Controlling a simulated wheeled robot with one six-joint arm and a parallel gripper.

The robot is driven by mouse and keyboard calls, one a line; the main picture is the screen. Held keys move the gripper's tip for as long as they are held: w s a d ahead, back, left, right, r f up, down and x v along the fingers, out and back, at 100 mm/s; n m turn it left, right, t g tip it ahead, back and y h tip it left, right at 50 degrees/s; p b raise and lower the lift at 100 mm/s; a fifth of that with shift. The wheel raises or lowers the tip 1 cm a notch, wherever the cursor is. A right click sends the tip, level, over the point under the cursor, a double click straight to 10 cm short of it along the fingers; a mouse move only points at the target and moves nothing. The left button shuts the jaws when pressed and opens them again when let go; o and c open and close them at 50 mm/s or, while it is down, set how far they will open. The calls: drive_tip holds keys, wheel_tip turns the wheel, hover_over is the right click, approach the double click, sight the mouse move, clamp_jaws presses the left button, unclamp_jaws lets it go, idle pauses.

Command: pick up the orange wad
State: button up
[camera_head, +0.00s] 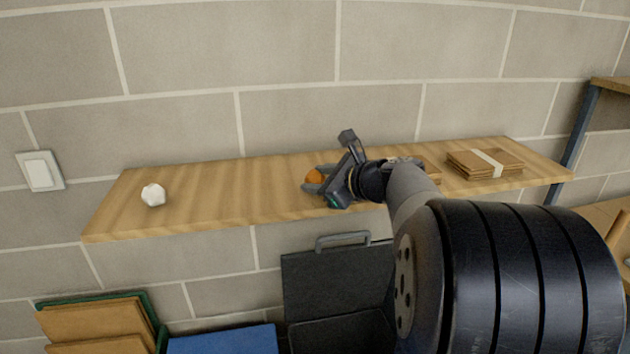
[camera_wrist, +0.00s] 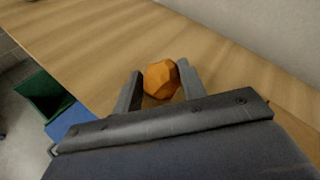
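The orange wad (camera_wrist: 161,78) is a small faceted lump on the wooden shelf (camera_head: 215,190). In the wrist view it sits between the two fingers of my gripper (camera_wrist: 160,86), near their tips. The right finger is very close to it or touching. A narrow gap shows between the left finger and the wad. In the head view the wad (camera_head: 314,176) shows between the fingers of my gripper (camera_head: 313,180), low at the shelf surface. My gripper is open around it. The wad's lower side is partly hidden in the head view.
A white wad (camera_head: 153,194) lies at the shelf's left end. A banded stack of flat cardboard (camera_head: 485,163) lies at the right end. The block wall stands close behind. Below are a black case (camera_head: 335,285), a blue container (camera_head: 222,341) and a green-edged crate (camera_head: 153,318).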

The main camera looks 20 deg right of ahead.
drive_tip(key=shift+c, duration=0.7)
drive_tip(key=shift+r, duration=0.2)
